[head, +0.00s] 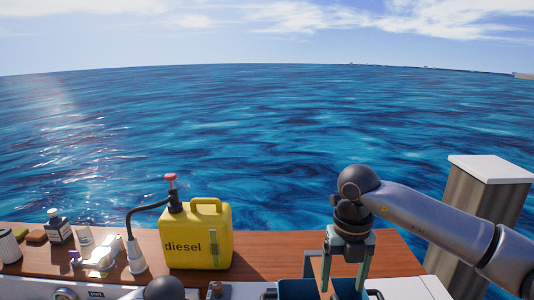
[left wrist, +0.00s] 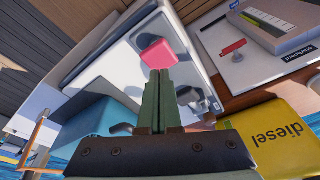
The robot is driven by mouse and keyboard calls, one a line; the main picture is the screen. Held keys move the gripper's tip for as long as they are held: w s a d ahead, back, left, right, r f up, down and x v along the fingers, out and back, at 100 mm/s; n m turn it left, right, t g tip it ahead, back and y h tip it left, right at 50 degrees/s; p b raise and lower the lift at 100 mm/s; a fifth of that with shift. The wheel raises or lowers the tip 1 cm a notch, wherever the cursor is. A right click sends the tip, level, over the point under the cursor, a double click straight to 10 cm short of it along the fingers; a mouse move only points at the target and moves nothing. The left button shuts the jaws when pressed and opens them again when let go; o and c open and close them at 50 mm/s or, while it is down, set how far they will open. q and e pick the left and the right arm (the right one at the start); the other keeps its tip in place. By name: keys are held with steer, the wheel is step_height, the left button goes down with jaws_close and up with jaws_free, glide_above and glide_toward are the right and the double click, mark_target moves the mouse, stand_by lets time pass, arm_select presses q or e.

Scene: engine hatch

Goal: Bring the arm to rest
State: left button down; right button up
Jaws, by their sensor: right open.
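My right gripper (head: 344,277) hangs downward at the lower right of the head view. Its two green fingers are apart, with nothing visible between them, over a dark blue bin (head: 294,288). My right arm reaches it from the right edge. My left gripper (left wrist: 160,84) shows in the left wrist view, with its green fingers side by side and closed. A pink-red block (left wrist: 158,54) shows just beyond the fingertips; I see no grip on it. In the head view, a dark rounded part at the bottom edge appears to be my left arm.
A yellow diesel can (head: 198,240) with a pump and hose stands on the wooden ledge (head: 275,245), and shows in the left wrist view (left wrist: 270,138). Bottles (head: 58,227) stand at the left. A white-topped post (head: 490,169) rises at the right. Open water lies beyond.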

arm_select(q)
steer(key=shift+r, duration=0.25)
arm_select(e)
steer(key=shift+r, duration=0.3)
arm_select(q)
steer(key=shift+r, duration=0.1)
arm_select(e)
steer(key=shift+r, duration=0.1)
arm_select(q)
step_height(320, 180, up, 3)
steer(key=p, duration=0.3)
steer(key=shift+f, duration=0.2)
steer(key=shift+r, duration=2.1)
arm_select(e)
steer(key=shift+r, duration=1.2)
